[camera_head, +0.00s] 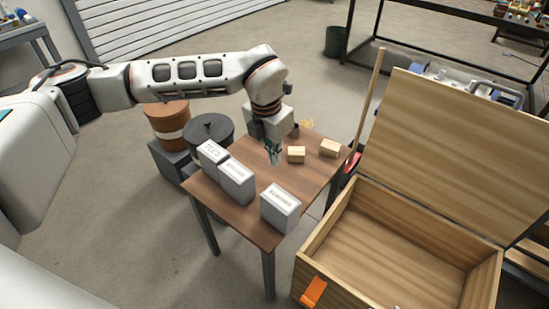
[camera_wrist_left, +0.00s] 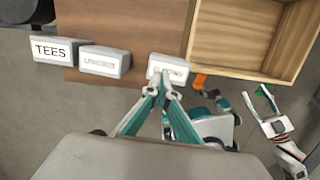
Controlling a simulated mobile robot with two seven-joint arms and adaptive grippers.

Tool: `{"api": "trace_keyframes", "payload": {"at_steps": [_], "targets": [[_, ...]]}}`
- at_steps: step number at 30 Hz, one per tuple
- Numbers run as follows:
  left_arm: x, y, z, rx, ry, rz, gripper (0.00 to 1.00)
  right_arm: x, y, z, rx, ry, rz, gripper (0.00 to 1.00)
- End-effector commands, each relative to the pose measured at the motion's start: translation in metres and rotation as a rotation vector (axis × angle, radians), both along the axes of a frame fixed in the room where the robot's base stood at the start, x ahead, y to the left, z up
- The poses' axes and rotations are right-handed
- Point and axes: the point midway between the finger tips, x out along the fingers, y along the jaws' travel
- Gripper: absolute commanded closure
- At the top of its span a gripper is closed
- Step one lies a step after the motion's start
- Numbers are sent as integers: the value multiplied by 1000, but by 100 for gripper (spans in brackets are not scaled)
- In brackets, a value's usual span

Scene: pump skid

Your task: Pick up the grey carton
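Three light grey cartons stand in a row along the front of the brown table (camera_head: 252,163): a left one (camera_head: 212,158), a middle one (camera_head: 237,182) and a right one (camera_head: 280,209). In the left wrist view they are the TEES carton (camera_wrist_left: 53,51), the middle carton (camera_wrist_left: 105,60) and the right carton (camera_wrist_left: 170,67). My left gripper (camera_head: 275,160) hangs over the table behind the cartons. Its fingertips (camera_wrist_left: 158,88) meet with nothing seen between them; they overlap the right carton in that view.
Two small tan boxes (camera_head: 296,154) (camera_head: 330,148) lie on the table's far right. An open wooden crate (camera_head: 455,250) with its lid raised stands right of the table. A dark round drum (camera_head: 208,130) and a brown drum (camera_head: 168,125) stand behind left.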

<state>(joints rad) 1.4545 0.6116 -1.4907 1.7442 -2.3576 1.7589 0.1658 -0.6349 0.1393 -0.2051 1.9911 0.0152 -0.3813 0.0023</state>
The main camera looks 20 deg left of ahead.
Motion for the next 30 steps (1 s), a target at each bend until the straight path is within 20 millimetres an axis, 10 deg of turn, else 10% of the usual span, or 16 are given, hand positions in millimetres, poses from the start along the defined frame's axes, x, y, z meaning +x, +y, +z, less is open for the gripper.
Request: {"api": "trace_keyframes", "payload": {"at_steps": [2,11,23,30], "targets": [[0,0,0,0,-1,0,96,0,0,0,0,0,0,60],[0,0,0,0,-1,0,20,0,0,1,-1,-1,0,60],[0,0,4,-1,-2,0,20,-1,-2,1,-4,-1,3,60],[-3,3,39,-1,-6,0,20,-1,-1,1,-2,-1,2,60]]}}
